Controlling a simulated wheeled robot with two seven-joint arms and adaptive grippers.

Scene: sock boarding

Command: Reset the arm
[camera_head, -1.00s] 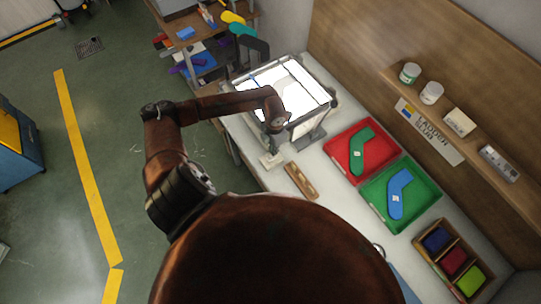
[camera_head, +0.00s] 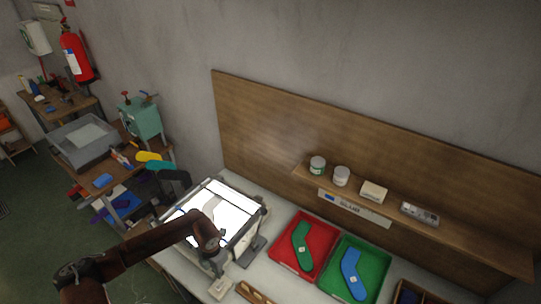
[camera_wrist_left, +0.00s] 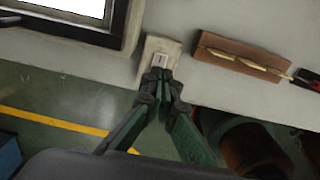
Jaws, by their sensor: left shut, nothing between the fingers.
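My left arm reaches in from the lower left in the head view. Its gripper (camera_head: 216,265) hangs at the front edge of the lit box (camera_head: 225,213), above the table. In the left wrist view the two dark green fingers (camera_wrist_left: 160,78) meet at their tips, shut with nothing between them. The tips are over or just in front of a small pale block (camera_wrist_left: 158,58); whether they touch it I cannot tell. The block also shows in the head view (camera_head: 221,288). My right gripper is in neither view.
A wooden holder with brass-coloured pieces (camera_wrist_left: 240,56) lies right of the block. A red tray (camera_head: 283,253) with a green sock shape and a green tray (camera_head: 378,265) with a blue one stand farther right. A shelf (camera_head: 455,237) holds jars and boxes.

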